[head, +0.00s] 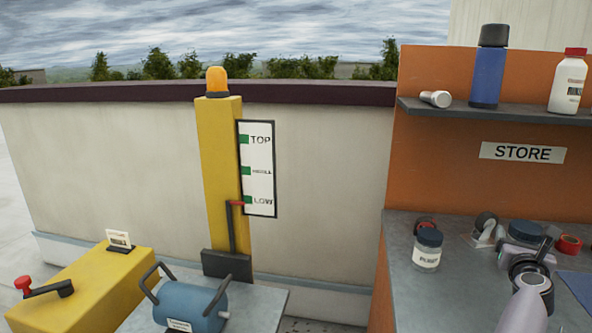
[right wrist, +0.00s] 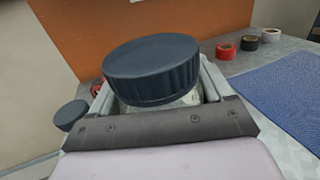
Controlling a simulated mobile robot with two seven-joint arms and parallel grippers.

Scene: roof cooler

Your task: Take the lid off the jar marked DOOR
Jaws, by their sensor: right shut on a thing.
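A clear jar with a dark blue-grey screw lid (head: 527,232) stands at the right of the bench in the head view. My right gripper (head: 530,264) is shut on this jar. In the right wrist view the ribbed lid (right wrist: 150,70) sits on the jar, with a strip of glass (right wrist: 188,99) below it between the fingers. No label shows on the held jar. A second jar (head: 427,257) with a dark lid and a white label too small to read stands to its left; its lid (right wrist: 70,115) shows at the left of the right wrist view. My left gripper is out of view.
A caster wheel (head: 485,229) and a red tape roll (head: 569,244) lie near the held jar. A blue mat (right wrist: 285,90) covers the bench to the right. An orange back panel (head: 440,170) carries a STORE sign and a shelf (head: 525,115) with bottles.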

